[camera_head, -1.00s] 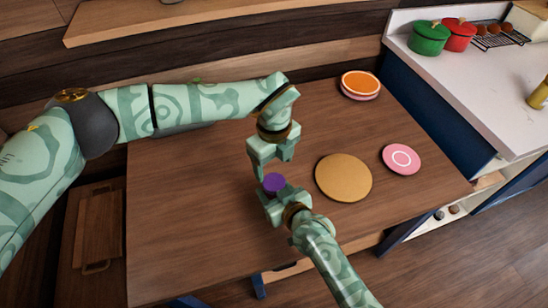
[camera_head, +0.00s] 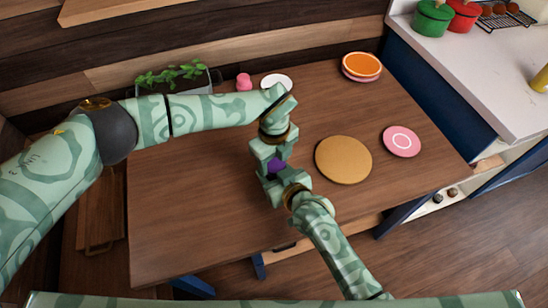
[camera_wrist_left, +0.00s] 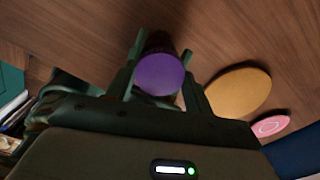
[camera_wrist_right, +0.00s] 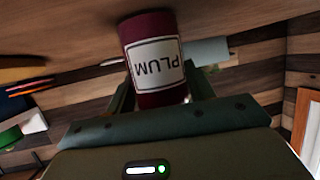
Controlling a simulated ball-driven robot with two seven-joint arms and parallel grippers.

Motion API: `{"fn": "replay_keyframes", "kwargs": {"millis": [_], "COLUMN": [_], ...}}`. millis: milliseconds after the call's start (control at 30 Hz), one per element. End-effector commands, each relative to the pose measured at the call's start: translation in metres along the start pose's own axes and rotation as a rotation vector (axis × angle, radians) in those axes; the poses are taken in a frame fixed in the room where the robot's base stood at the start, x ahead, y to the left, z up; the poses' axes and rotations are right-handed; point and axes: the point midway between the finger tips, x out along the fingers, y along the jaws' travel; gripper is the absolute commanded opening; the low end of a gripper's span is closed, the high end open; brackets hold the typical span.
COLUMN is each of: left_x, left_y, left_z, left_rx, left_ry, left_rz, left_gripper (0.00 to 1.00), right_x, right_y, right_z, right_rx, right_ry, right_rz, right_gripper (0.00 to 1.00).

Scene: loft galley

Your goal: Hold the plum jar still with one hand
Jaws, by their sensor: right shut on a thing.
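The plum jar, dark red with a white PLUM label, shows upside down in the right wrist view (camera_wrist_right: 156,62). Its purple lid (camera_head: 276,166) shows between my grippers in the head view. My right gripper (camera_head: 275,183) is shut on the jar's body from the near side; its fingers flank the jar in the right wrist view. My left gripper (camera_head: 270,163) points down over the jar. In the left wrist view its fingers stand open on either side of the purple lid (camera_wrist_left: 160,74). The jar's lower part is hidden in the head view.
A tan round board (camera_head: 343,160) lies just right of the jar, with a pink plate (camera_head: 401,141) beyond it. Orange and pink plates (camera_head: 361,67) are stacked at the back right. A planter (camera_head: 175,78), pink item (camera_head: 244,82) and white dish (camera_head: 277,82) stand behind my left arm.

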Motion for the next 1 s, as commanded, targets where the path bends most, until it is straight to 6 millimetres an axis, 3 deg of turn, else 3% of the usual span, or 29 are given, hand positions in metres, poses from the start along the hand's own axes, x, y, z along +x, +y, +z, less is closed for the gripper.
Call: {"fn": "replay_keyframes", "kwargs": {"millis": [267,500,600,933,967,1000], "left_x": [-0.0007,-0.0003,0.0000,0.0004,0.0004,0.0004], "left_y": [-0.0005,-0.0007,-0.0005,-0.0004,-0.0004,-0.0004], "left_z": [0.0006,0.0009,0.0007,0.0005,0.0005,0.0005], "left_rx": [0.072,0.632,0.788,0.851,0.851,0.851], "left_ry": [-0.002,-0.003,-0.002,-0.001,-0.001,-0.001], "left_rz": [-0.001,-0.001,-0.001,-0.001,-0.001,-0.001], "left_gripper": [0.24,0.23,0.23,0.23,0.56,0.67], "right_x": [0.0000,0.0000,0.0000,-0.0001,-0.0001,-0.0001], "right_y": [-0.0003,-0.0004,-0.0004,-0.0005,-0.0005,-0.0005], "right_z": [0.0003,0.0003,0.0003,0.0003,0.0003,0.0003], "right_rx": [-0.001,-0.001,-0.001,-0.001,-0.001,-0.001], "right_ry": [-0.001,-0.001,-0.001,-0.001,-0.001,-0.001], "right_rz": [-0.001,-0.001,-0.001,-0.001,-0.001,-0.001], "right_gripper": [0.00,0.00,0.00,0.00,0.00,0.00]}}
